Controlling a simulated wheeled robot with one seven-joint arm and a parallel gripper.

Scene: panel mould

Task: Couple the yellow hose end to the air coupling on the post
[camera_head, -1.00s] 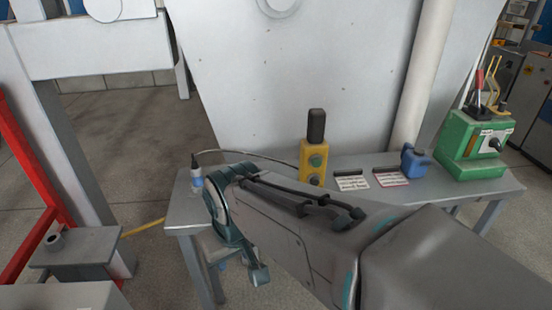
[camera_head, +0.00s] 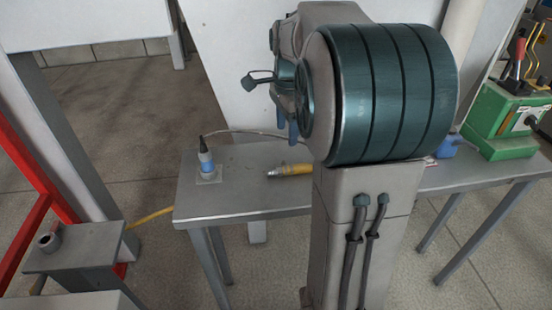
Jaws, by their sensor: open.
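The yellow hose end (camera_head: 290,170), with a silver metal tip pointing left, lies on the grey table (camera_head: 240,203); my arm hides its right end. A round grey fitting, which looks like the air coupling (camera_head: 49,241), stands on a grey bracket (camera_head: 85,250) at the lower left. My gripper (camera_head: 287,125) hangs with its blue fingers pointing down. In the picture it is just above the hose end, apart from it, and looks empty. It is open. My own wrist and arm partly cover the gripper and the table's middle.
A blue and white plug with a black top (camera_head: 207,162) stands on the table's left end, its cable running right. A green box with levers (camera_head: 505,125) and a partly hidden blue can (camera_head: 447,147) are at right. A yellow hose (camera_head: 150,216) passes behind the bracket. Red frame bars (camera_head: 30,225) border the left.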

